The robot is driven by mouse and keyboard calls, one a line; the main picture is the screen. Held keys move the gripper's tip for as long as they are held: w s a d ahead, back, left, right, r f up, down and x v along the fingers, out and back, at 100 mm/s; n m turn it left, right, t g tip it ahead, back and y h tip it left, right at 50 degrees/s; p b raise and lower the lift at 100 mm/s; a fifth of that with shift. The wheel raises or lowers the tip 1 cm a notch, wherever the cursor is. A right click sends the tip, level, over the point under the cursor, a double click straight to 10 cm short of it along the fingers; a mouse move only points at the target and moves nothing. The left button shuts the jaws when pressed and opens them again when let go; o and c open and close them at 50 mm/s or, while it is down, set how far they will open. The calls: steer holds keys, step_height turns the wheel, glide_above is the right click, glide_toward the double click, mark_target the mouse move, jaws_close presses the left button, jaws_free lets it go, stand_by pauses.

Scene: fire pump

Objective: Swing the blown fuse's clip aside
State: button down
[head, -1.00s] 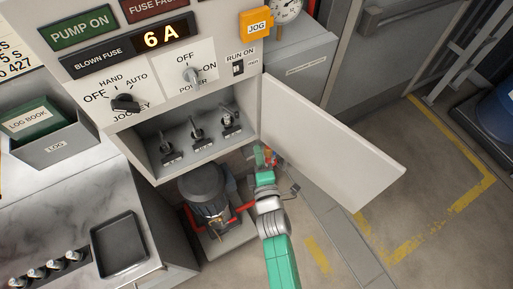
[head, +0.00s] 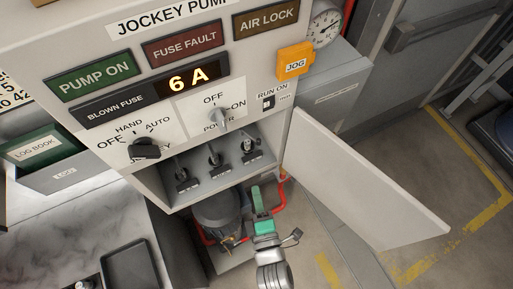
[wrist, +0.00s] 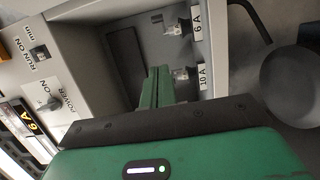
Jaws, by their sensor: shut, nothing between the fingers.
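The fuse compartment is open under the panel. Three dark fuse clips stand in it: left (head: 185,181), middle (head: 214,160) and right (head: 250,147). Their labels are too small to read in the head view. The blown-fuse display (head: 186,80) reads 6 A. In the wrist view, the clip labelled 6 A (wrist: 176,28) is near the top, and the one labelled 10 A (wrist: 183,74) is below it, near my fingers. My gripper (head: 257,190) is shut and empty, just below and in front of the compartment. Its green fingers (wrist: 156,75) hide part of the compartment in the wrist view.
The compartment's door (head: 355,180) hangs open to the right of my gripper. The jockey pump (head: 219,213) with red pipes stands below. A rotary selector (head: 146,148) and power switch (head: 219,119) project from the panel above. A black tray (head: 131,266) lies at lower left.

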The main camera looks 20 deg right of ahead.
steer(key=p+x, duration=0.1)
steer(key=x, duration=0.3)
steer(key=d+p+x, duration=0.1)
steer(key=x, duration=0.3)
steer(key=d+p+x, duration=0.1)
steer(key=x, duration=0.3)
steer(key=shift+s+r, duration=0.15)
steer(key=shift+r, duration=0.05)
steer(key=shift+w+d+f, duration=0.2)
steer(key=shift+w+d, duration=0.15)
steer(key=shift+d, duration=0.15)
